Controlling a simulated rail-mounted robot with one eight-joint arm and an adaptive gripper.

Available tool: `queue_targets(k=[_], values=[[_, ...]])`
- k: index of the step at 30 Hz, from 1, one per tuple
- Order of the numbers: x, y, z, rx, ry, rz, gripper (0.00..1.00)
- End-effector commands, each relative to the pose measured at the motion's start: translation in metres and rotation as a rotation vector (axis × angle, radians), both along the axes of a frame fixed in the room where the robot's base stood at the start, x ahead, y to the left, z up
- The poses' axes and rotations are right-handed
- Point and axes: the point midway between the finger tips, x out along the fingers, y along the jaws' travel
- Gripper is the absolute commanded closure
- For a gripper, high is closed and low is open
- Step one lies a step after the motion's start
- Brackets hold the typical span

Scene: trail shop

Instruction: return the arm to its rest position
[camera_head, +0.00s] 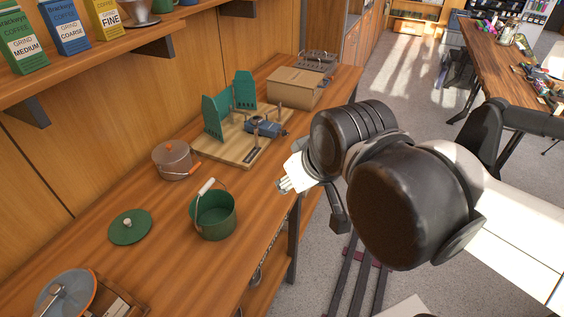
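My arm reaches in from the right in the head view, its large dark joints and white links in the foreground. The end of my arm, with my gripper (290,180), is folded close beside these joints, near the front edge of the wooden counter. A pale, pronged part shows there, and a dark part hangs below the joint. My gripper is small and partly hidden by the arm, so its finger opening cannot be made out. I cannot see anything held.
On the counter (165,240) are an open green pot (214,218), a green lid (130,227), a lidded brown pot (173,162) and a wooden board (215,149) with a green stand. Coffee boxes (67,27) line the shelf. A table (500,55) stands far right.

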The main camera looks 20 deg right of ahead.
Motion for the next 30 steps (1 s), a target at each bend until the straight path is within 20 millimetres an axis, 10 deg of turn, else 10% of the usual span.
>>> queue_targets(k=[17, 30], values=[[-0.009, -0.006, -0.010, 0.071, -0.029, -0.124, 0.76], [-0.009, -0.006, -0.063, 0.071, -0.029, -0.123, 0.76]])
